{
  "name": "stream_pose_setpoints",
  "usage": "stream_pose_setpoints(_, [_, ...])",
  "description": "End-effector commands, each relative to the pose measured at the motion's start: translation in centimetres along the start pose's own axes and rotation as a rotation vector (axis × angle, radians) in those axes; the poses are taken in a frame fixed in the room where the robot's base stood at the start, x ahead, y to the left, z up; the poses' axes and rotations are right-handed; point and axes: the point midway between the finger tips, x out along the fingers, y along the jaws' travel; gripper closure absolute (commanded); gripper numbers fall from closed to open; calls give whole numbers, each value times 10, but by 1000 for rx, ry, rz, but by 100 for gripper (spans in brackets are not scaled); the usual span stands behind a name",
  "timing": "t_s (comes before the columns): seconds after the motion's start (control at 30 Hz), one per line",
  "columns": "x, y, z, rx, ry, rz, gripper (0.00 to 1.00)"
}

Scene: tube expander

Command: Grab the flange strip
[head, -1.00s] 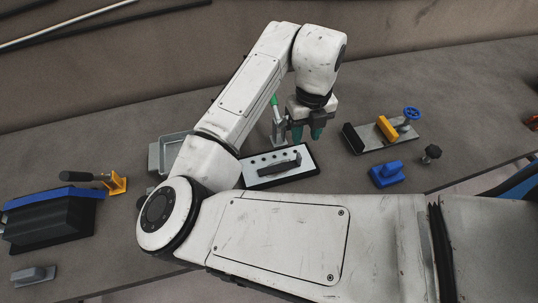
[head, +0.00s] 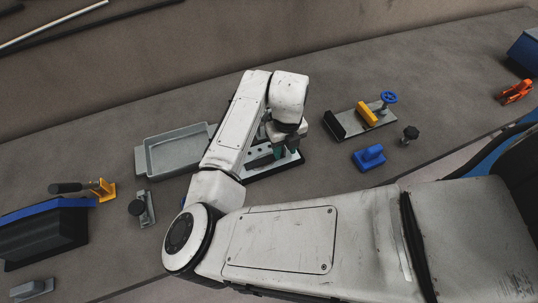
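A board with a pale top and a black edge (head: 287,168) lies on the bench, partly behind my arm. A dark, bar-like piece (head: 262,160) lies on it, its left part hidden by my arm; I take this to be the flange strip, but cannot be certain. My gripper (head: 286,151) is low over the board, near the right end of the dark piece.
A grey tray (head: 176,152) lies left of my arm. To the right are a plate with a blue handwheel (head: 388,97), a blue block (head: 369,157) and a black knob (head: 410,133). A small clamp-like piece (head: 147,208) and a blue-black block (head: 42,236) are at left.

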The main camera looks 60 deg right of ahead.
Motion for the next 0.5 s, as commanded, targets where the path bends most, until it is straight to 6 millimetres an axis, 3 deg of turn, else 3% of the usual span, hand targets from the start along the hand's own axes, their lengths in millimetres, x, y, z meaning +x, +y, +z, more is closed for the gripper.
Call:
stream_pose_setpoints(0.2, [1, 0, 0, 0, 0, 1, 62])
stream_pose_setpoints(0.5, [1, 0, 0, -1, 0, 1, 89])
